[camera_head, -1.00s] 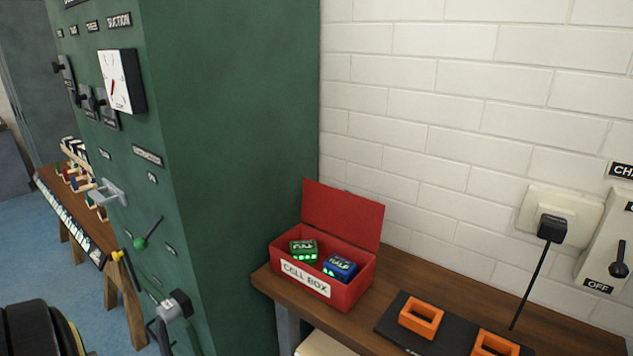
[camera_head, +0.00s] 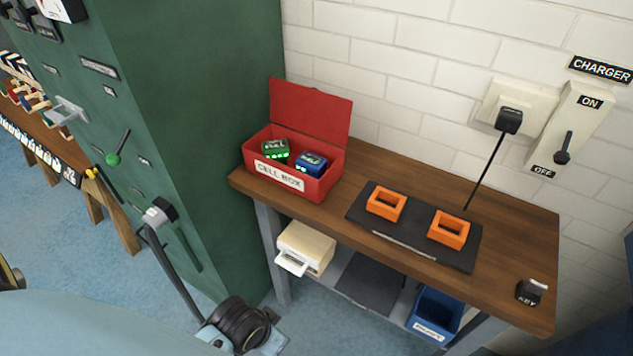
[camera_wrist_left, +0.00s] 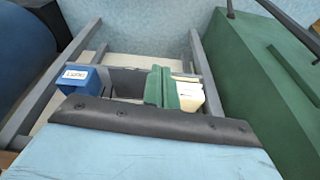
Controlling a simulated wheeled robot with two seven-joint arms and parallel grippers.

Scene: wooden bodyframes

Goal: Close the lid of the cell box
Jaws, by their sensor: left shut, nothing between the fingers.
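The red cell box (camera_head: 322,188) stands at the left end of the wooden bench, against the green cabinet. Its red lid (camera_head: 310,110) is open and stands up along the back edge. A green cell (camera_head: 274,150) and a blue cell (camera_head: 311,163) lie inside. In the left wrist view my left gripper (camera_wrist_left: 160,86) shows as two green fingers pressed together with nothing between them, over the bench's lower shelf. Its fingers do not show in the head view, and the cell box is not in the wrist view. My right gripper is in neither view.
A black charger plate (camera_head: 462,257) with two orange frames (camera_head: 385,204) lies right of the box. A key block (camera_head: 531,291) sits at the bench's right end. Below are a cream device (camera_head: 305,247) and a blue bin (camera_head: 434,314). The green cabinet (camera_head: 200,120) borders the left.

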